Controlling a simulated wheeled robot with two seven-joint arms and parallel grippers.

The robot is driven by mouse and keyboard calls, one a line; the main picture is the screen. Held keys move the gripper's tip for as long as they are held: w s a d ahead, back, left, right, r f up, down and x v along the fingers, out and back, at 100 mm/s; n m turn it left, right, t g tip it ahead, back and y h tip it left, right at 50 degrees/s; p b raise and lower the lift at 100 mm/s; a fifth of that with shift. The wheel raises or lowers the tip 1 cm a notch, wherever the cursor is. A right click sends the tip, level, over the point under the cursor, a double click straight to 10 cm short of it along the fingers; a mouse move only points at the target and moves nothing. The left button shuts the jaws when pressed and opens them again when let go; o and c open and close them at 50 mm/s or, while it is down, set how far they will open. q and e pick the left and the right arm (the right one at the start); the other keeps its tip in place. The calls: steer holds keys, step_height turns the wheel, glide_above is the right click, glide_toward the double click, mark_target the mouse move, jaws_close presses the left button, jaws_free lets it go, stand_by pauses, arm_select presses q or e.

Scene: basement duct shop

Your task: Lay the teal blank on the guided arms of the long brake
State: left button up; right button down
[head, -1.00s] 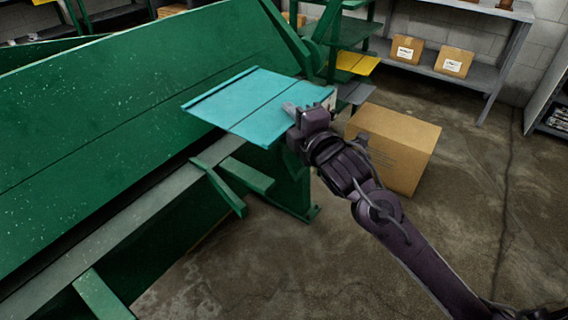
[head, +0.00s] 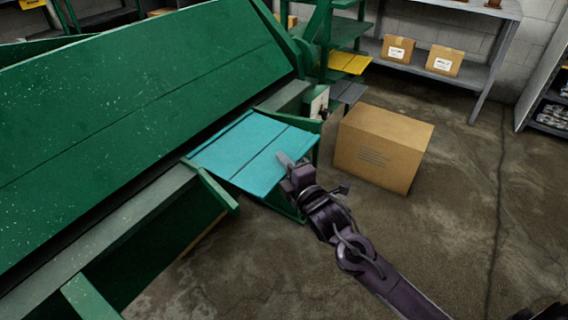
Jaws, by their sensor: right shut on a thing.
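The teal blank (head: 243,150) is a flat sheet with a dark line across it. It lies roughly level at the far end of the long green brake (head: 140,105), close to the brake's grey bed edge (head: 128,217). A green guided arm (head: 217,191) shows at its near left edge, and another (head: 290,119) shows at its far edge. I cannot tell whether the sheet touches them. My right gripper (head: 285,165) is shut on the blank's right edge. Another green arm (head: 90,297) sticks out at the near end of the brake. My left gripper is not in view.
A large cardboard box (head: 383,147) stands on the floor right of the blank. A green rack with yellow (head: 349,63) and grey sheets stands behind. A grey shelf (head: 463,75) holds small boxes at the back. The floor (head: 440,235) at the right is clear.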

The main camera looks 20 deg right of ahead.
steer(key=shift+f, duration=0.45)
steer(key=shift+s+f, duration=0.1)
steer(key=shift+f, duration=0.1)
steer(key=c, duration=1.9)
jaws_free()
steer(key=shift+a+f, duration=0.1)
steer(key=shift+f, duration=0.1)
steer(key=o, duration=0.4)
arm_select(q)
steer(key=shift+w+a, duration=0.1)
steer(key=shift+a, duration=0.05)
arm_select(e)
steer(key=shift+r, duration=0.1)
